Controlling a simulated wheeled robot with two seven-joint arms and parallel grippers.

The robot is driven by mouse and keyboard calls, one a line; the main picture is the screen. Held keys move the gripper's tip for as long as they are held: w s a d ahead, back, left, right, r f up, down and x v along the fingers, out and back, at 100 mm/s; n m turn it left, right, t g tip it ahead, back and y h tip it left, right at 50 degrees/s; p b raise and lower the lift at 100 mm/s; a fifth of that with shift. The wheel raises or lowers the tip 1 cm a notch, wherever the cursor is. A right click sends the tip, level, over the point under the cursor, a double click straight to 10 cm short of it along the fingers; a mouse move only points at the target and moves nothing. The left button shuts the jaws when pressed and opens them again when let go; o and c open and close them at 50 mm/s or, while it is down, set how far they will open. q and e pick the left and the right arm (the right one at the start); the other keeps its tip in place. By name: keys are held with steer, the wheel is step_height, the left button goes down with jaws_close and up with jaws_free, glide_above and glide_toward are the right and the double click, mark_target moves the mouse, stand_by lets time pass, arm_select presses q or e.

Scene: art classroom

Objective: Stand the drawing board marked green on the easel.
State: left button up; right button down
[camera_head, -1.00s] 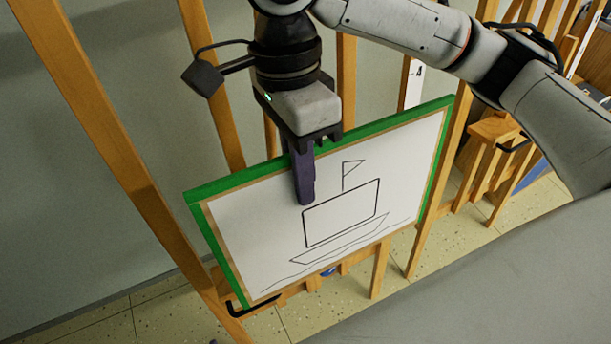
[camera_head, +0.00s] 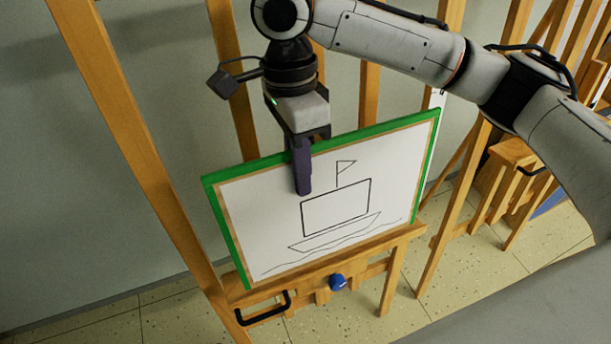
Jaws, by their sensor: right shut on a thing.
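The drawing board (camera_head: 268,226) has a green border and a white sheet with a line drawing of a boat. It is upright, slightly tilted in the picture, in front of the wooden easel (camera_head: 410,234). Its lower edge is at the easel's ledge; I cannot tell whether it touches it. My right gripper (camera_head: 302,180) is shut on the board's top edge, left of the middle, with one dark finger down the front face. The other finger is hidden behind the board. My left gripper is not in view.
A blue knob (camera_head: 337,282) and a black handle (camera_head: 264,309) are on the easel's front below the ledge. A wooden stool-like piece (camera_head: 514,153) and other wooden frames stand at the right. A grey wall is behind, and speckled floor tiles show below.

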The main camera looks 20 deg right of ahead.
steer(key=shift+w+f+b, duration=0.7)
steer(key=shift+w+f, duration=0.7)
steer(key=shift+f, duration=0.3)
steer(key=c, duration=1.4)
jaws_free()
steer(key=shift+f, duration=0.1)
steer(key=shift+c, duration=0.2)
